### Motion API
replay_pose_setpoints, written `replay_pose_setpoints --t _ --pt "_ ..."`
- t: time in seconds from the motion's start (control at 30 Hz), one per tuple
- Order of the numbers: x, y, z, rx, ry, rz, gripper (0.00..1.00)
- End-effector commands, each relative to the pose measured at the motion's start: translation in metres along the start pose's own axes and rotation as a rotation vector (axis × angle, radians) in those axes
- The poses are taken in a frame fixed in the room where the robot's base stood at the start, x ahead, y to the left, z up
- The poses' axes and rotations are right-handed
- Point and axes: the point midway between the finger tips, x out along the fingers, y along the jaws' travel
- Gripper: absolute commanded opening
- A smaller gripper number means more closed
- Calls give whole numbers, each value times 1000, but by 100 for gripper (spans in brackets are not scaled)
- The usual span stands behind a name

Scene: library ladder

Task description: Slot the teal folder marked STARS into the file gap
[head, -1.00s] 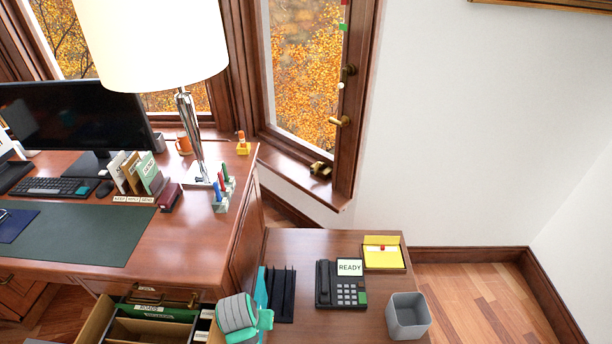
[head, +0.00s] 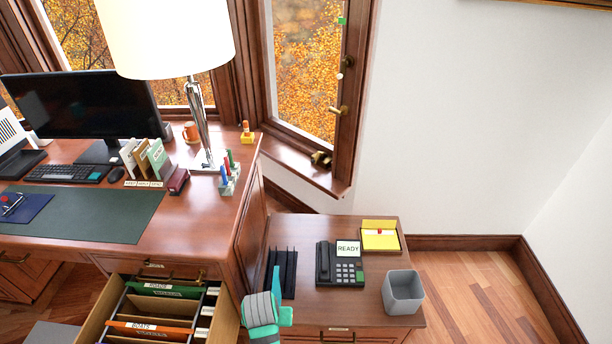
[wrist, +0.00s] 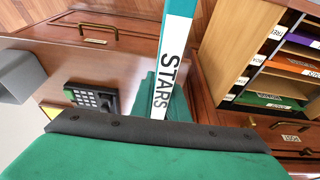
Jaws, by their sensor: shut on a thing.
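The teal folder (head: 276,281) stands up from my gripper (head: 266,311) in the head view, in front of the black rack. In the wrist view the folder (wrist: 181,8) shows its white spine label with STARS, and my gripper (wrist: 160,128) is shut on it. The open desk drawer (head: 228,318) lies to the left of my gripper, with the folder outside it. The drawer holds a green ROADS file (head: 160,288) at the back and an orange BOATS file (head: 150,329) nearer. Brown dividers and dark spaces lie between them. I cannot tell exactly which space is the file gap.
A side cabinet (head: 310,307) carries a black rack (head: 283,272), a phone (head: 340,271) with a READY sign and a yellow note box (head: 380,238). A grey bin (head: 402,292) stands at its right edge. The desk (head: 200,228) with a lamp (head: 165,40) is behind the drawer.

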Motion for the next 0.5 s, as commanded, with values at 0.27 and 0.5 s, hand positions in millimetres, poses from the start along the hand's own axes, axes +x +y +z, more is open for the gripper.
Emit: replay_pose_setpoints --t 0.27,0.5 --pt "35 58 0 -5 -3 -2 0" --pt "58 95 5 -17 1 -8 0"
